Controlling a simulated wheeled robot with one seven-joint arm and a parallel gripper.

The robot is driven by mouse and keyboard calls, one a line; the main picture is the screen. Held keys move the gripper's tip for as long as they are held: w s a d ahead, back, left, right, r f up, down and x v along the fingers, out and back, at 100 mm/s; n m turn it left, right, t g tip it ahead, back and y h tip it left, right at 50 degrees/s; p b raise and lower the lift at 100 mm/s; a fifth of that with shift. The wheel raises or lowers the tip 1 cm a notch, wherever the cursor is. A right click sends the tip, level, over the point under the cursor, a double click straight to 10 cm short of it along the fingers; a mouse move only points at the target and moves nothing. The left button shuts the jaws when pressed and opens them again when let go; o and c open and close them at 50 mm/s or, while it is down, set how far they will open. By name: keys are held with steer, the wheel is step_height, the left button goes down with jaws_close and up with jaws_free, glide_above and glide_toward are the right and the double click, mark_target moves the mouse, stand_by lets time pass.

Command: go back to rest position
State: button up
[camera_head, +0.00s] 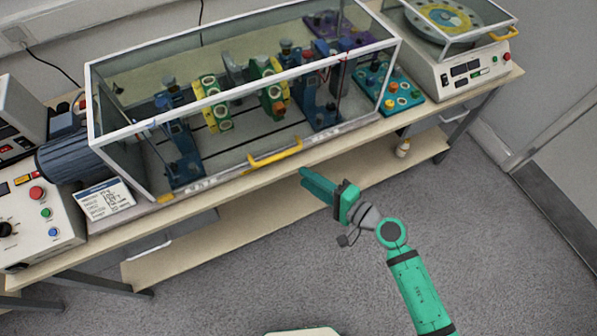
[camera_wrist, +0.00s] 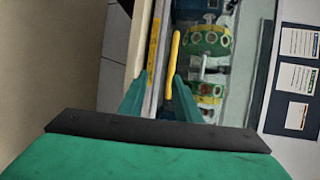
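My gripper (camera_head: 306,176) is green with a dark band and hangs in front of the bench, its fingers pointing to the upper left in the head view. It is just below and to the right of the yellow handle (camera_head: 275,153) on the front edge of the clear cover (camera_head: 245,125). In the wrist view the two green fingers of my gripper (camera_wrist: 163,85) stand apart with nothing held between them. The yellow handle (camera_wrist: 174,60) lies beyond them, nearer the right finger. The gripper looks apart from the handle, though the exact distance is unclear.
The cover encloses a rig with yellow-green discs (camera_head: 211,103) and blue supports. A control box (camera_head: 35,215) with buttons is at left; a white balancing machine (camera_head: 460,65) is at right. The bench's lower shelf (camera_head: 240,222) runs below. Grey floor (camera_head: 510,250) is clear at right.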

steer(key=shift+v, duration=0.8)
steer(key=shift+w+r, duration=0.1)
